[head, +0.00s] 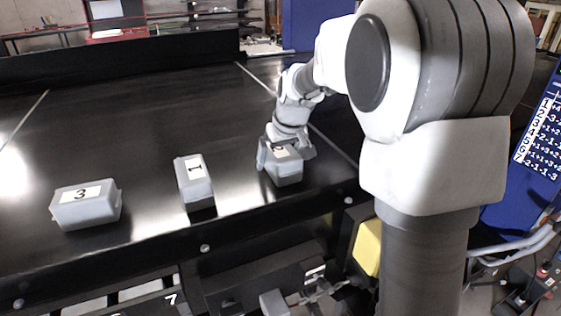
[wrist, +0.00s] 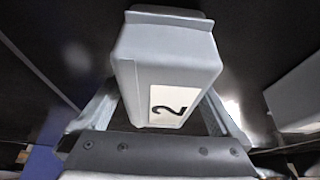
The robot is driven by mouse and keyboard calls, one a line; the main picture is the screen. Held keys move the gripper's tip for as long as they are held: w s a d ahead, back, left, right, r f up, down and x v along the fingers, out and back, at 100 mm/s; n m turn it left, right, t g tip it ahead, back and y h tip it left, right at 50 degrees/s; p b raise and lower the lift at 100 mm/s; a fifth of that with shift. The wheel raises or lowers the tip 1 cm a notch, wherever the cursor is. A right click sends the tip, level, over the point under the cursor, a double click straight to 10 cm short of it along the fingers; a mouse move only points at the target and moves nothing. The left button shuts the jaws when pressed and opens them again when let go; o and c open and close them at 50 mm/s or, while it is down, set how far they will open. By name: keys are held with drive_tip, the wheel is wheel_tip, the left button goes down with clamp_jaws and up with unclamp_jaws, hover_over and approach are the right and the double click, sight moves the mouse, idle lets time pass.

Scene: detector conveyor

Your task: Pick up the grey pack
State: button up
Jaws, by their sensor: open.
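The grey pack with a label reading 2 (head: 286,174) sits on the black conveyor below my arm. In the wrist view this pack (wrist: 165,55) fills the middle, with its label towards me. My gripper (head: 284,153) is open and down at this pack, one finger on each side of it. In the wrist view the fingers of my gripper (wrist: 162,112) reach along both sides of the pack. Whether they touch it I cannot tell. Two similar grey packs, labelled 1 (head: 196,184) and 3 (head: 88,210), stand to the left.
Part of another grey pack (wrist: 298,95) shows at the right of the wrist view. The black conveyor (head: 130,120) is bare behind the packs. Its raised front edge (head: 205,247) has several bolts. A blue panel with numbers (head: 536,140) stands at the right.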

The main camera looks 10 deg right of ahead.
drive_tip(key=c, duration=1.6)
drive_tip(key=shift+r, duration=0.1)
